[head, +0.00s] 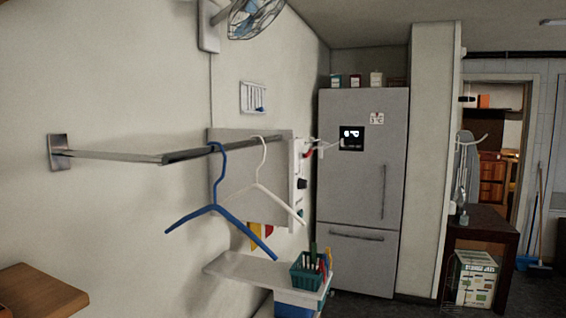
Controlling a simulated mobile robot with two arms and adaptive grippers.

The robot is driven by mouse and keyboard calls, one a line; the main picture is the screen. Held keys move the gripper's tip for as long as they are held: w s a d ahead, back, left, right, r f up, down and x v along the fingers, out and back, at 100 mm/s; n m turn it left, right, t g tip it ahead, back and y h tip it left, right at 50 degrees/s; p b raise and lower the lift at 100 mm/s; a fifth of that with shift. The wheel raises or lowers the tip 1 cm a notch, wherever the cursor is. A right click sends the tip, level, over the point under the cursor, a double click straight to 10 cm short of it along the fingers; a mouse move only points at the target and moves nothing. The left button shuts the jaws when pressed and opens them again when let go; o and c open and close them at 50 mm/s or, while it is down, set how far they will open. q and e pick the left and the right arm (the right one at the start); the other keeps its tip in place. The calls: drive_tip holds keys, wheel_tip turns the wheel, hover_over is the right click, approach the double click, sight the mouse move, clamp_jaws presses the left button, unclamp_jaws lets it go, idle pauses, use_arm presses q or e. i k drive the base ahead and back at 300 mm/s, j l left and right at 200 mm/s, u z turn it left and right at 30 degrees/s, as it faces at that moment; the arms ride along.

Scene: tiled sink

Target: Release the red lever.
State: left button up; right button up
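A small red part (306,154), which may be the red lever, shows at the edge of a pale panel (297,175) on the left wall. The panel is seen nearly edge-on, so the red part's shape and position are too small to tell. A thin pale piece sticks out to the right just above it. Neither of my grippers is in view.
A metal rail (110,154) juts from the left wall, with a blue hanger (213,208) and a white hanger (262,183) on it. Below is a white shelf (240,268) holding a green basket (300,278). A grey fridge (350,195) stands behind. A dark table (478,225) is at right.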

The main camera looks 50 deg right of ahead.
sight(302, 154)
drive_tip(key=z, duration=1.6)
drive_tip(key=i+l, duration=0.2)
drive_tip(key=l, duration=0.15)
drive_tip(key=i+l, duration=0.2)
drive_tip(key=l, duration=0.15)
drive_tip(key=i+l, duration=0.15)
drive_tip(key=l, duration=0.25)
drive_tip(key=i+l, duration=0.2)
drive_tip(key=l, duration=0.15)
drive_tip(key=i+l+u, duration=0.1)
drive_tip(key=l, duration=0.25)
drive_tip(key=i+l, duration=0.45)
drive_tip(key=l, duration=0.3)
